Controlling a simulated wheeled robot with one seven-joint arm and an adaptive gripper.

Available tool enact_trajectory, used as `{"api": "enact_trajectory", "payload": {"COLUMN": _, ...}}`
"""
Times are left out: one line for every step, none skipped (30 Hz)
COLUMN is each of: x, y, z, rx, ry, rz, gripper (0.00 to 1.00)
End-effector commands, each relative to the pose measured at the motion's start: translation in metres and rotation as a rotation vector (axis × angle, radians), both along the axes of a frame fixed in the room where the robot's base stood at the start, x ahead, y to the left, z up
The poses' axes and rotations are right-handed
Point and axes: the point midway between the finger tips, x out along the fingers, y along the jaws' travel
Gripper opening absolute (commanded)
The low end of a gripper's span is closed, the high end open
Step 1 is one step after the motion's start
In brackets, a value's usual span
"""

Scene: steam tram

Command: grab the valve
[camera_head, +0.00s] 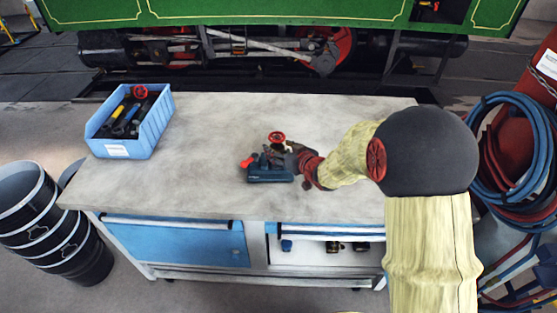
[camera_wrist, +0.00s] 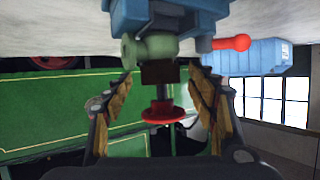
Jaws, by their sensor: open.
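The valve has a red handwheel (camera_head: 277,137) on a stem above a dark blue vise-like holder (camera_head: 268,174) on the workbench. In the wrist view, which is upside down, the red handwheel (camera_wrist: 163,115), stem and pale green valve body (camera_wrist: 150,50) show below the blue holder (camera_wrist: 165,15). My gripper (camera_head: 293,154) is at the right side of the valve. In the wrist view my gripper (camera_wrist: 161,80) is open, with a finger on each side of the stem and brown collar. Gaps show between the fingers and stem; contact with the body is unclear.
A lever with a red knob (camera_wrist: 231,42) sticks out of the holder. A blue bin (camera_head: 131,143) of tools stands at the workbench's (camera_head: 200,185) left end. The bench between is clear. Black buckets (camera_head: 50,220) stand at left; hoses (camera_head: 515,145) hang at right.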

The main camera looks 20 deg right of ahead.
Motion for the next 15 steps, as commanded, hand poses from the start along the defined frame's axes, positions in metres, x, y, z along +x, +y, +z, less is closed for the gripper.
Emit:
{"api": "enact_trajectory", "payload": {"x": 0.006, "y": 0.003, "z": -0.006, "rx": 0.000, "ry": 0.002, "rz": 0.002, "gripper": 0.57}}
{"api": "enact_trajectory", "payload": {"x": 0.009, "y": 0.003, "z": -0.006, "rx": 0.000, "ry": 0.001, "rz": 0.002, "gripper": 0.57}}
{"api": "enact_trajectory", "payload": {"x": 0.012, "y": 0.004, "z": -0.007, "rx": -0.001, "ry": 0.001, "rz": 0.001, "gripper": 0.57}}
{"api": "enact_trajectory", "payload": {"x": 0.014, "y": 0.004, "z": -0.007, "rx": -0.001, "ry": 0.001, "rz": 0.001, "gripper": 0.57}}
{"api": "enact_trajectory", "payload": {"x": 0.015, "y": 0.005, "z": -0.008, "rx": -0.001, "ry": 0.001, "rz": 0.001, "gripper": 0.57}}
{"api": "enact_trajectory", "payload": {"x": 0.016, "y": 0.005, "z": -0.008, "rx": 0.000, "ry": 0.002, "rz": 0.001, "gripper": 0.57}}
{"api": "enact_trajectory", "payload": {"x": 0.016, "y": 0.005, "z": -0.008, "rx": 0.000, "ry": 0.002, "rz": 0.000, "gripper": 0.57}}
{"api": "enact_trajectory", "payload": {"x": 0.016, "y": 0.005, "z": -0.008, "rx": 0.000, "ry": 0.002, "rz": 0.000, "gripper": 0.57}}
{"api": "enact_trajectory", "payload": {"x": 0.016, "y": 0.005, "z": -0.007, "rx": 0.000, "ry": 0.002, "rz": 0.000, "gripper": 0.57}}
{"api": "enact_trajectory", "payload": {"x": 0.016, "y": 0.005, "z": -0.007, "rx": 0.000, "ry": 0.001, "rz": 0.000, "gripper": 0.57}}
{"api": "enact_trajectory", "payload": {"x": 0.016, "y": 0.005, "z": -0.007, "rx": 0.000, "ry": 0.001, "rz": 0.000, "gripper": 0.57}}
{"api": "enact_trajectory", "payload": {"x": 0.016, "y": 0.005, "z": -0.007, "rx": 0.000, "ry": 0.001, "rz": 0.000, "gripper": 0.57}}
{"api": "enact_trajectory", "payload": {"x": 0.016, "y": 0.005, "z": -0.007, "rx": 0.000, "ry": 0.001, "rz": 0.000, "gripper": 0.56}}
{"api": "enact_trajectory", "payload": {"x": 0.016, "y": 0.005, "z": -0.007, "rx": 0.000, "ry": 0.001, "rz": 0.000, "gripper": 0.55}}
{"api": "enact_trajectory", "payload": {"x": 0.016, "y": 0.005, "z": -0.007, "rx": 0.000, "ry": 0.001, "rz": 0.000, "gripper": 0.52}}
